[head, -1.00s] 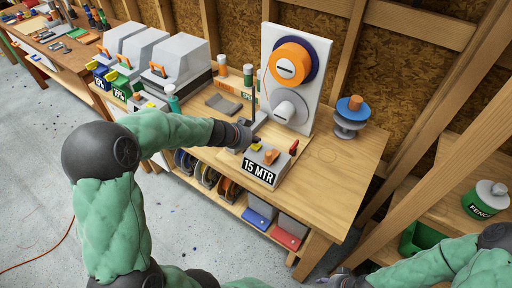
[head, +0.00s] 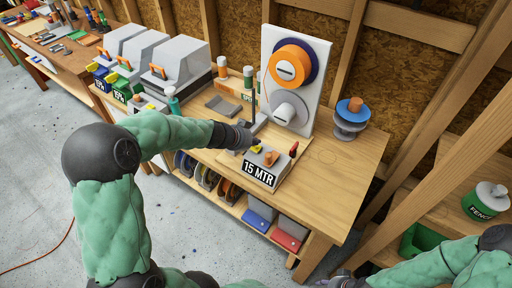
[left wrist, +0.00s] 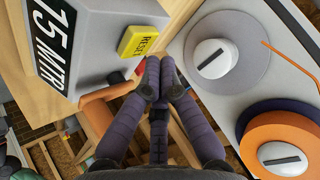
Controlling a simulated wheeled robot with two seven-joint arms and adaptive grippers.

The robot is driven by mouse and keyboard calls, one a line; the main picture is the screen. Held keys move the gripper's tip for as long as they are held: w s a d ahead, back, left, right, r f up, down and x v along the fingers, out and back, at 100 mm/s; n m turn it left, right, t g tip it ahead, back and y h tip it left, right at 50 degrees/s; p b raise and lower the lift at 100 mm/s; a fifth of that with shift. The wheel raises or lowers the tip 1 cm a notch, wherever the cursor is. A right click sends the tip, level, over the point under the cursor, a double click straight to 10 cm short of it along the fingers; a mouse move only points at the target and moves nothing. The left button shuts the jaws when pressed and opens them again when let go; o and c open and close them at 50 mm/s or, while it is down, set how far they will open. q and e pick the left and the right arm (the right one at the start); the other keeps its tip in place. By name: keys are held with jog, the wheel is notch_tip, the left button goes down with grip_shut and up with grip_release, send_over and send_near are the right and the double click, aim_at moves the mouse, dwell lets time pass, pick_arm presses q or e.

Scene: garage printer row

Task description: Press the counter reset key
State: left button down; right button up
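The grey counter box (head: 262,170), labelled "15 MTR", sits on the wooden bench. Its yellow key (head: 256,149) is on top; in the left wrist view this key (left wrist: 140,41) reads "RESET". The box (left wrist: 95,45) fills the upper left there. My left gripper (head: 251,141) is just above and behind the key in the head view. In the left wrist view its dark fingertips (left wrist: 160,68) are together, empty, and close beside the key's lower edge. I cannot tell whether they touch it. My right gripper (head: 342,282) is at the bottom edge, partly cut off.
An orange lever (head: 271,158) and a red-tipped part (head: 293,149) sit beside the key. A white panel with an orange spool (head: 291,62) stands behind. The bench's right front (head: 335,185) is clear.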

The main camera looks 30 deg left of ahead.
aim_at(254, 148)
dwell(0.3)
pick_arm(q)
jog(key=shift+f+b, duration=0.45)
jog(key=shift+b, duration=0.3)
jog(key=shift+f+b, duration=0.4)
jog(key=shift+b, duration=0.15)
dwell(0.7)
jog(key=shift+r, duration=0.1)
jog(key=shift+r+p, duration=0.45)
jog(key=shift+r, duration=0.3)
jog(key=shift+r+p, duration=1.7)
jog(key=shift+r, duration=0.8)
